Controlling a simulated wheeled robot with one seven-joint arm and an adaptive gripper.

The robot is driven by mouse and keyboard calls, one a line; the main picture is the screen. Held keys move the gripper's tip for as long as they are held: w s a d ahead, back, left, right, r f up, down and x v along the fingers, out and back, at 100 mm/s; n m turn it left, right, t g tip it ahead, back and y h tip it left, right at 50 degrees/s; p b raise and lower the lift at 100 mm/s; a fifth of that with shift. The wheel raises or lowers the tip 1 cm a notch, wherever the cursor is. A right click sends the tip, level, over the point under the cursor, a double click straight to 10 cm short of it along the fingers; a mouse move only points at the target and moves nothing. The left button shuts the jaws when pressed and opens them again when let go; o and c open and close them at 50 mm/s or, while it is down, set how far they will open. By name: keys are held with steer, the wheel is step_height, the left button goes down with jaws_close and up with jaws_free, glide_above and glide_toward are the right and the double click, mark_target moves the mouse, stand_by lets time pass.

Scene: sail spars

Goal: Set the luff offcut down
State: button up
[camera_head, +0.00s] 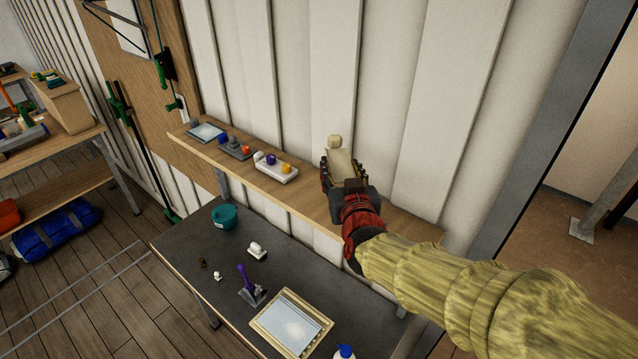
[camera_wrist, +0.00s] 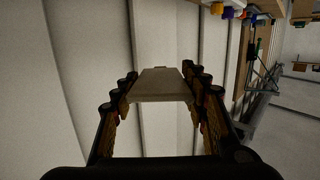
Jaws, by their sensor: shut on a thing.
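My gripper (camera_head: 341,172) is shut on a cream-coloured piece, which appears to be the luff offcut (camera_head: 341,162). In the head view the gripper and the piece are in front of the white panelled wall, over the right half of the wooden shelf (camera_head: 309,207). A pale knob-like shape shows at the piece's top end. In the wrist view the offcut (camera_wrist: 160,84) spans between both fingers. I cannot tell whether the offcut touches the shelf.
The shelf holds a white tray (camera_head: 283,174) with coloured knobs, a dark tray (camera_head: 236,152) and a flat grey-blue plate (camera_head: 206,132). The dark table (camera_head: 190,243) below bears a teal bowl (camera_head: 225,217), a purple-handled tool (camera_head: 244,278) and a framed panel (camera_head: 291,323). The shelf's right end looks bare.

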steer(key=p, duration=0.1)
glide_above(319, 196)
steer(key=f, duration=0.7)
steer(key=shift+s+d, duration=0.1)
steer(key=shift+s, duration=0.15)
steer(key=shift+w+f, duration=0.15)
steer(key=shift+f, duration=0.1)
step_height(319, 196, down, 3)
steer(key=shift+w+p, duration=0.1)
steer(key=shift+p, duration=0.3)
steer(key=shift+f+b, duration=0.35)
steer(key=shift+b, duration=0.1)
steer(key=shift+f, duration=0.15)
steer(key=o, duration=1.1)
steer(key=shift+o, duration=0.7)
